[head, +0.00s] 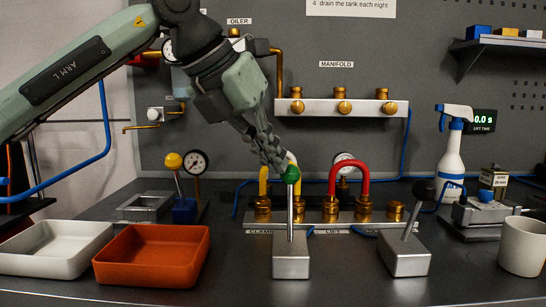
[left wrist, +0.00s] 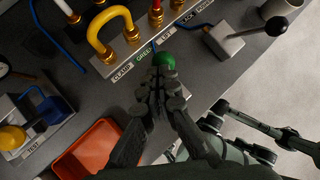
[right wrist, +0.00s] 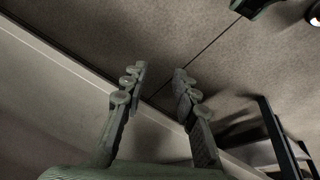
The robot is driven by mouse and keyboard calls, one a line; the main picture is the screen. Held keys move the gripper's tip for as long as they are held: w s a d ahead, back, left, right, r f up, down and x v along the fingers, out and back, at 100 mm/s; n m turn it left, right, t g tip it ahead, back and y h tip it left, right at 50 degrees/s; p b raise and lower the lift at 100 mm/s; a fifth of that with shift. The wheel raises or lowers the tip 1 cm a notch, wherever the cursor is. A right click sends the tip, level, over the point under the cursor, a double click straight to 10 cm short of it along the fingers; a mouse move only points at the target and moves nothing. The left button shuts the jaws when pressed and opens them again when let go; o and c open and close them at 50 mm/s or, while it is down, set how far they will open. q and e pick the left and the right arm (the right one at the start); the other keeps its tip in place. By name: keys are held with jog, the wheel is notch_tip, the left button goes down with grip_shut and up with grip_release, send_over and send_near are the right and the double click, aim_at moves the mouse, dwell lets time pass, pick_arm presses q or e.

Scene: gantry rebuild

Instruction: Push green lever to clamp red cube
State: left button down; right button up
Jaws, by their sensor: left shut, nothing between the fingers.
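The green lever's round knob (head: 291,175) tops a thin upright rod on a grey metal block (head: 291,258) at the front middle of the bench. My left gripper (head: 280,163) is shut and empty, its fingertips right at the knob from the upper left. In the left wrist view the knob (left wrist: 164,60) shows just beyond the closed fingertips (left wrist: 163,80); I cannot tell if they touch it. I see no red cube in any view. My right gripper (right wrist: 158,82) is open and empty over a plain floor, away from the bench.
A black-knobbed lever (head: 409,240) stands right of the green one. A yellow-knobbed lever (head: 174,162) is at the left. Behind are yellow and red pipes (head: 334,180) on brass fittings. An orange tray (head: 118,282), a white tray (head: 12,266) and a mug (head: 523,250) stand near the front.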

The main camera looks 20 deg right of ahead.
pick_arm(q)
jog(key=shift+r, duration=0.2)
jog(key=shift+r+p, duration=0.5)
jog(key=shift+r, duration=0.15)
